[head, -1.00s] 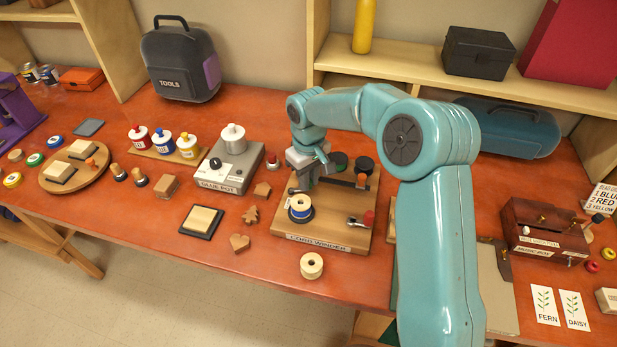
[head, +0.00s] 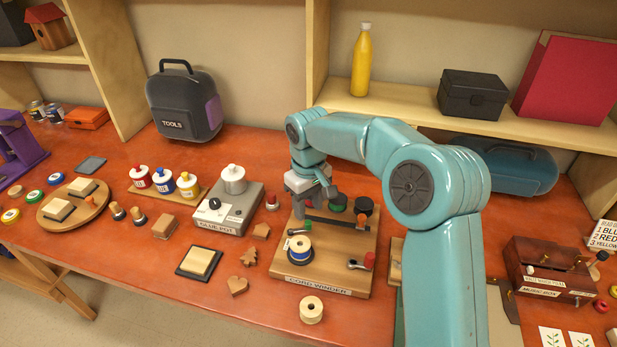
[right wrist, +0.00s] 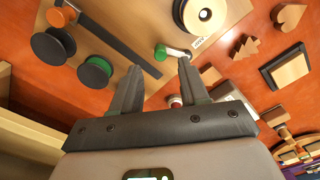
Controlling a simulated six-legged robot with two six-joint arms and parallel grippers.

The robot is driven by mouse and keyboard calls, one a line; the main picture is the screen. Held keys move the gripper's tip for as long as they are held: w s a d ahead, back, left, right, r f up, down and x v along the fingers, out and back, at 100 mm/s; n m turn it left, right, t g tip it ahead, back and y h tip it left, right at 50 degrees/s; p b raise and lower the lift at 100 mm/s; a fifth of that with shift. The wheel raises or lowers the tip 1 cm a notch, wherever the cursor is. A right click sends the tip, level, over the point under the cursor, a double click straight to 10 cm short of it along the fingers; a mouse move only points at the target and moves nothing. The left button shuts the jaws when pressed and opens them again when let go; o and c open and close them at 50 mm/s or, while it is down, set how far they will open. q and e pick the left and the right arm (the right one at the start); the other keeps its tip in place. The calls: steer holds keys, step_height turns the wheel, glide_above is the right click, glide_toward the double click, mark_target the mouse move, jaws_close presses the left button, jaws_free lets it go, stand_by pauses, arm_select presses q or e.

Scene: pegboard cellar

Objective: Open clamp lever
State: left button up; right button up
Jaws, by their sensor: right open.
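The cord winder (head: 340,273) is a wooden board on the red bench. A short lever with a pale arm and green end (head: 297,231) sits on its left side, behind the blue-wound spool (head: 299,250). In the right wrist view the lever's green end (right wrist: 160,51) shows just beyond and between my fingertips. My right gripper (head: 308,212) hangs above the board's back left part, pointing down. The right wrist view shows its two fingers (right wrist: 158,65) apart, with nothing between them. Whether a finger touches the lever I cannot tell. My left gripper is not in view.
The glue pot (head: 228,215) is close on the left. A loose spool (head: 311,309) lies in front.

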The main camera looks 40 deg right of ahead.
mark_target(308, 222)
step_height(308, 222, up, 12)
steer(key=shift+f, duration=0.25)
stand_by(0.5)
